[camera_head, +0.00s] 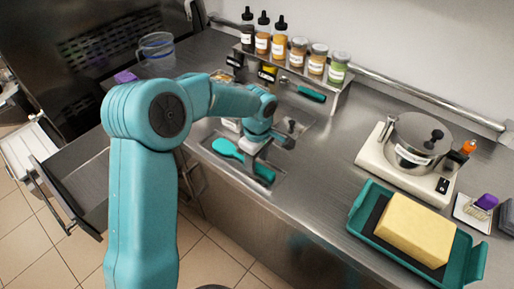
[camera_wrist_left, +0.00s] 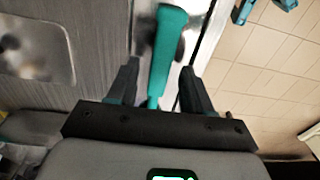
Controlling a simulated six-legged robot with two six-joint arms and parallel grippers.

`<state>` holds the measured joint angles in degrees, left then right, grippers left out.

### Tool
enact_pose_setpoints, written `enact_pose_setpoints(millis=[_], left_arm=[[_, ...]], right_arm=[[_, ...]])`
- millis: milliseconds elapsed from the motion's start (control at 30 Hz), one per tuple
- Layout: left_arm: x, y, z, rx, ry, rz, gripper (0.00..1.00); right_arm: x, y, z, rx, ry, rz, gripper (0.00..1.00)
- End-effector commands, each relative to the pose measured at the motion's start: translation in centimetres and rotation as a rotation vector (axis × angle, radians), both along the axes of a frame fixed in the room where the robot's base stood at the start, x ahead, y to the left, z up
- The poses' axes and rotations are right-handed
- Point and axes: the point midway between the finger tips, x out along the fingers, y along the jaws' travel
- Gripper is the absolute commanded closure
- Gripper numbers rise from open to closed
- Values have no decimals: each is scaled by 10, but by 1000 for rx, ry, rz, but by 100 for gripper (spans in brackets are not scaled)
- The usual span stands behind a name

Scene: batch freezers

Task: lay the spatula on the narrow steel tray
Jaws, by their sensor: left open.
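The teal spatula (camera_head: 228,148) lies on the narrow steel tray (camera_head: 207,143) near the counter's front edge, its broad end to the left and its handle (camera_head: 264,173) to the right. In the left wrist view, a teal length of the spatula (camera_wrist_left: 165,45) runs between my fingers. My left gripper (camera_head: 250,162) is open over the spatula, with one finger on each side; it also shows in the left wrist view (camera_wrist_left: 158,85). I cannot tell whether the fingers touch it. The gripper hides part of the spatula's middle. My right gripper is not in view.
A shelf of bottles and jars (camera_head: 297,62) stands at the back wall. A teal-handled tool (camera_head: 310,94) lies before it. A scale with a steel pot (camera_head: 415,145) and a teal tray (camera_head: 356,225) with a yellow block (camera_head: 415,228) are at right. An open drawer (camera_head: 80,180) juts out at left.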

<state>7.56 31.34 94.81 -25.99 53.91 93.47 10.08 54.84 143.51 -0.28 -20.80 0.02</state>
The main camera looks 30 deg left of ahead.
Motion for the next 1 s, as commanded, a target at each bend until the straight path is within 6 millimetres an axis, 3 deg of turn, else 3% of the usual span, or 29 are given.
enact_pose_setpoints(millis=[300,500,1000], left_arm=[[1,-1,73,0,-7,0,50],[1,-2,102,0,-3,0,50],[0,-2,109,0,-1,0,50]], right_arm=[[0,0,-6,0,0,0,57],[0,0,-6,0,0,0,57],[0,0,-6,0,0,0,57]])
